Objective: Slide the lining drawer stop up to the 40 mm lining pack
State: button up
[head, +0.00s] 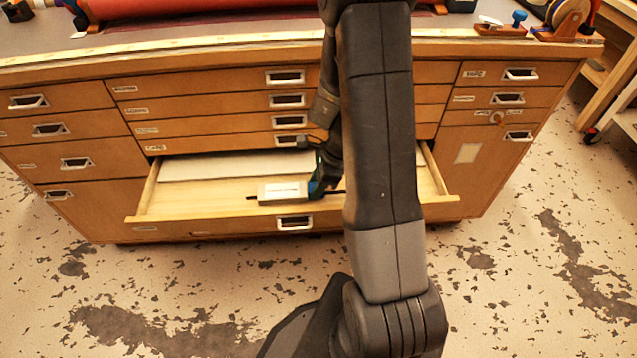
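The open drawer (165,205) is pulled out of the wooden cabinet, with a pale wooden floor. A flat white-grey sheet or pack (235,166) lies across its back; I cannot read any 40 mm marking. A small pale block (283,192) with a white top, perhaps the drawer stop, sits near the drawer's front, apart from the white pack. A thin dark strip shows at its left end and right of my gripper. My gripper (316,187), dark with blue-green parts, is down in the drawer at the block's right end. My arm hides its fingertips and part of the drawer's right side.
Closed drawers with metal handles (287,101) lie above and beside the open one. A red roll (220,12) lies on the cabinet top, with a tape dispenser (566,20) and a blue-knobbed tool (518,18) at right. The speckled floor in front is clear.

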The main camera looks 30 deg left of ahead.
jog(key=o, duration=0.4)
jog(key=shift+o, duration=0.2)
jog(key=shift+r, duration=0.1)
jog(key=p+v, duration=0.3)
jog(key=v, duration=1)
jog(key=shift+d+r, duration=0.2)
jog(key=shift+r, duration=0.1)
jog(key=shift+f, duration=0.1)
jog(key=b+x, duration=0.3)
jog(key=x, duration=1.1)
jog(key=shift+f, duration=0.15)
jog(key=shift+w+d+r, duration=0.2)
jog(key=shift+w+d, duration=0.15)
jog(key=shift+w, duration=0.05)
jog(key=shift+w+d+r+b, duration=0.1)
jog(key=shift+w+d+b, duration=0.2)
jog(key=shift+d, duration=0.25)
